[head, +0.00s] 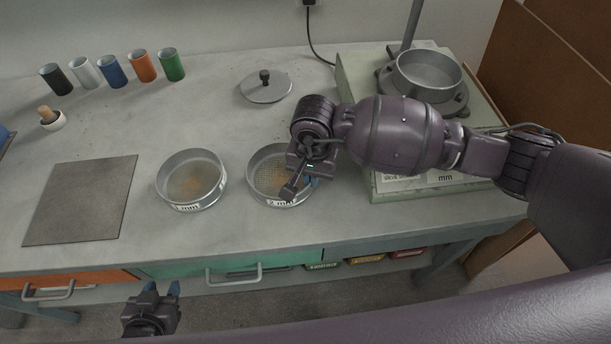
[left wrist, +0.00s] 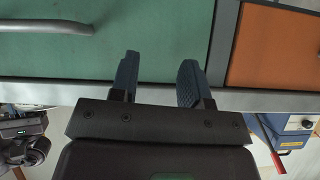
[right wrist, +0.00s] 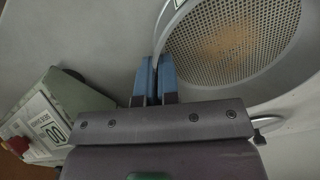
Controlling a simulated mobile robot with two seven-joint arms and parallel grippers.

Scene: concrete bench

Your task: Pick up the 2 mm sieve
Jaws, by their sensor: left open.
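The 2 mm sieve (head: 256,187) is a round metal sieve with a "2 mm" label on its front, standing on the bench with some tan grains on its mesh. It also shows in the right wrist view (right wrist: 285,50). My right gripper (head: 308,182) points down at the sieve's right side and hides part of it. In the right wrist view its blue fingers (right wrist: 157,75) are close together at the rim, apparently with the thin wall between them. My left gripper (head: 163,288) is open and empty, low in front of the drawers; its fingers (left wrist: 157,72) are apart.
Another sieve (head: 191,205) with a "mm" label stands just left. A lid (head: 266,90) lies behind; a green-topped machine with a metal pan (head: 427,76) stands at right. Several coloured cups (head: 114,72), a brush (head: 50,120) and a dark plate (head: 80,200) are at left.

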